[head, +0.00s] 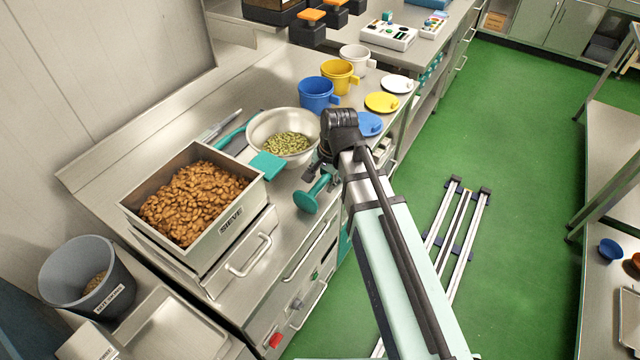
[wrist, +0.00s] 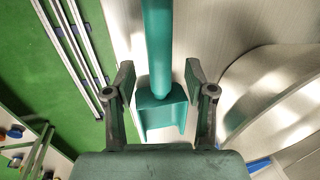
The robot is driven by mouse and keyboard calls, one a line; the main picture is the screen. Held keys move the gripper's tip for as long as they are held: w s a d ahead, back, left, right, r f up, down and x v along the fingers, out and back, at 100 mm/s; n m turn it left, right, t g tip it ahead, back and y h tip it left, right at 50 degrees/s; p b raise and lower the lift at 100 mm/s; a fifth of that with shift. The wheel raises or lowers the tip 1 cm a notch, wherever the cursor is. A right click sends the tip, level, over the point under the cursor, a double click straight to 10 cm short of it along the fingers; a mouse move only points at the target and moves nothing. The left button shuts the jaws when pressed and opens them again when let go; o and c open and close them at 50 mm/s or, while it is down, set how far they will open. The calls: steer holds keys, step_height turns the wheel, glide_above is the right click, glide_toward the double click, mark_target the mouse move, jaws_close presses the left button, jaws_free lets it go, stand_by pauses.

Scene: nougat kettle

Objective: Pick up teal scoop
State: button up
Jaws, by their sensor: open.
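A teal tool that looks like the scoop lies at the counter's front edge. In the wrist view, the teal scoop (wrist: 157,60) has a straight rod handle running up out of the picture and a wider, angular end between my fingers. My gripper (wrist: 160,97) is open, one finger on each side of the teal piece, with a visible gap to each side. I cannot tell its height above the scoop.
A steel bowl (head: 260,125) with green nuts stands close beside my gripper. A flat teal piece (head: 268,166) lies between it and the sieve box (head: 232,203) of walnuts. Blue (head: 318,93) and yellow (head: 338,74) cups stand behind. The green floor (head: 500,150) lies right.

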steer(key=shift+w+a+f, duration=0.1)
steer(key=shift+a+f, duration=0.1)
steer(key=shift+f, duration=0.95)
jaws_close()
steer(key=shift+r, duration=0.15)
step_height(320, 180, up, 19)
steer(key=b, duration=0.3)
step_height(320, 180, up, 6)
steer(key=p, duration=0.5)
glide_above(321, 181)
